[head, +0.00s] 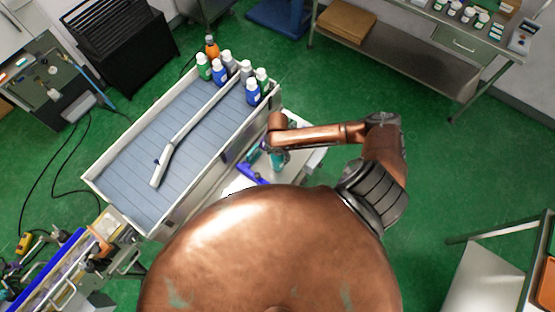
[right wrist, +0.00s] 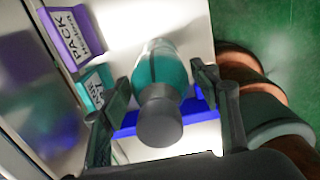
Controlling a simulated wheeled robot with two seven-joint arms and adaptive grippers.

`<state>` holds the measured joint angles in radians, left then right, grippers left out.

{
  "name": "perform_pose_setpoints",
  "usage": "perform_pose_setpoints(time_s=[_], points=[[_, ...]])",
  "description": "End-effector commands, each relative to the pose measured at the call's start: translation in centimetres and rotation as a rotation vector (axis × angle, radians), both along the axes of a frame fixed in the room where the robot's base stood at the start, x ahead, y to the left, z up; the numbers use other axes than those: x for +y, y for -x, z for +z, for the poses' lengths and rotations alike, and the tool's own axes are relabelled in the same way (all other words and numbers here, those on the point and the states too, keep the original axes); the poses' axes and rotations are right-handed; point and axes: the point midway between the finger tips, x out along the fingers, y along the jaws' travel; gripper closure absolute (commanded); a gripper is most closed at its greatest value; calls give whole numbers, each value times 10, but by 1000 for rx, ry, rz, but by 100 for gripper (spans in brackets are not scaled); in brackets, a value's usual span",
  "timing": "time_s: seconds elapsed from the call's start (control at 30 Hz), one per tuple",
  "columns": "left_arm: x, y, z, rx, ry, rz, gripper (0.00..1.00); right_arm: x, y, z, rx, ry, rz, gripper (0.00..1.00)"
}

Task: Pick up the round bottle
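A rounded teal bottle with a dark grey cap (right wrist: 162,112) shows in the right wrist view, in the middle between the fingers of my right gripper (right wrist: 161,84). The fingers stand apart on either side of it, with visible gaps, so the gripper looks open. In the head view my right gripper (head: 277,145) is over the small white table just right of the conveyor, and mostly hides what is under it. A bit of teal shows below it. My left gripper is not in view.
A blue holder (right wrist: 130,124) lies beside the bottle. Purple "PACK" (right wrist: 68,36) and teal (right wrist: 95,92) labelled blocks stand left of it. The walled conveyor (head: 160,135) carries several white-capped bottles (head: 252,92) at its far end. Green floor is free to the right.

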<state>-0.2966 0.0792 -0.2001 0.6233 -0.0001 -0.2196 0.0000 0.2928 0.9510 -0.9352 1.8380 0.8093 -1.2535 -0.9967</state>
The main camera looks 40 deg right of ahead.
Motion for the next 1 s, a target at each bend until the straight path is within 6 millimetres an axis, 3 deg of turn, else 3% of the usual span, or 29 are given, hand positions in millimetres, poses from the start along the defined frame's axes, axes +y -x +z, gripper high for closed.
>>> perform_pose_setpoints(time_s=[0.73, 1.0], points=[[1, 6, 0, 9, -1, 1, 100, 0, 0, 0, 1, 0, 0, 97], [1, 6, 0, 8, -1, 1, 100, 0, -1, 2, -2, 0, 0, 97]])
